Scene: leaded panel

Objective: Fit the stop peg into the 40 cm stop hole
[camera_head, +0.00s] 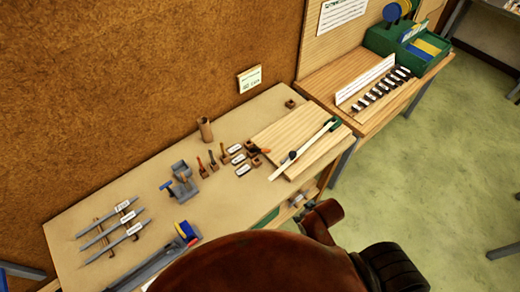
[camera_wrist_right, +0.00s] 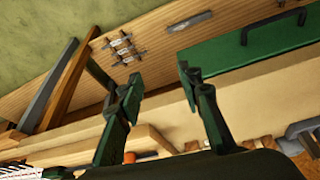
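A pale wooden board (camera_head: 290,128) lies at the right end of the workbench, with a narrow light strip (camera_head: 315,144) across it. The strip has a green end piece and a small dark part near its middle. I cannot make out the stop peg or the 40 cm stop hole for certain. A card (camera_head: 249,79) with small green lettering, possibly "40 cm", is on the brown wall. My right gripper (camera_wrist_right: 158,82) shows in the right wrist view, its two green-tipped fingers spread with nothing between them. My left gripper is not in view.
Small wooden blocks with tools (camera_head: 213,163) and white labels stand mid-bench near a wooden cup (camera_head: 205,129). Labelled grey bars (camera_head: 112,228) lie at left. A second table (camera_head: 320,85) holds a green box (camera_head: 405,45). A green drawer front (camera_wrist_right: 245,50) shows beside my right gripper.

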